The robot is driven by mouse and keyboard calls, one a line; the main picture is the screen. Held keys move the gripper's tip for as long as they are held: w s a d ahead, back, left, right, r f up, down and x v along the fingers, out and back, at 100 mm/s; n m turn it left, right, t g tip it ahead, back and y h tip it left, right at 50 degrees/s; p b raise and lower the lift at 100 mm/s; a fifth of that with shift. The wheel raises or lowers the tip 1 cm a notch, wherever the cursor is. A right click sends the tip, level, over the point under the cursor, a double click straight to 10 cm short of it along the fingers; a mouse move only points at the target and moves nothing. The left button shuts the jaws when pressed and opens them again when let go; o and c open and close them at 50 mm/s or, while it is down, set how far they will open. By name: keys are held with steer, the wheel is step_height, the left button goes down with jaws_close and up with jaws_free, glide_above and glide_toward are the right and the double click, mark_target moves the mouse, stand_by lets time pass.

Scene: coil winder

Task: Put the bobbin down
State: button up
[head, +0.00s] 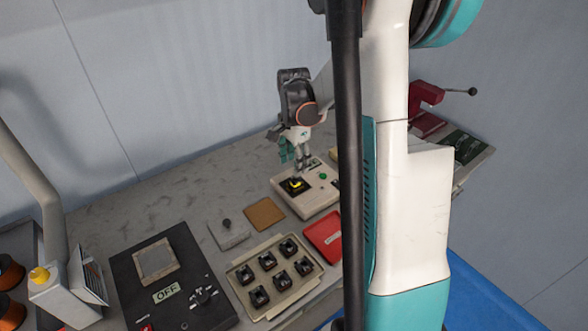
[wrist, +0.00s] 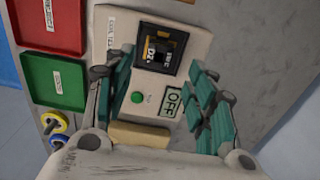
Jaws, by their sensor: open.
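A small dark bobbin with a yellow-orange winding (wrist: 160,48) sits in the dark square recess of the pale coil tester (wrist: 112,30). In the head view the bobbin (head: 296,184) shows as a yellow spot on the tester (head: 318,199). My gripper (wrist: 168,88) is open and empty, its teal fingers spread apart over the tester. In the head view my gripper (head: 294,155) is just above and behind the bobbin. The wrist view shows the bobbin beyond the fingertips, clear of both fingers. The tester's small display reads OFF, next to a green button (wrist: 137,97).
A red tray (head: 325,237) lies in front of the tester; a green tray (wrist: 55,85) is beside it. A beige tray (head: 240,294) holds several black bobbins. A dark panel (head: 128,270) reading OFF and a red clamp (head: 425,97) flank the bench. My arm hides part of it.

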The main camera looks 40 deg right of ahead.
steer(key=shift+r+p, duration=0.5)
steer(key=shift+r, duration=1.75)
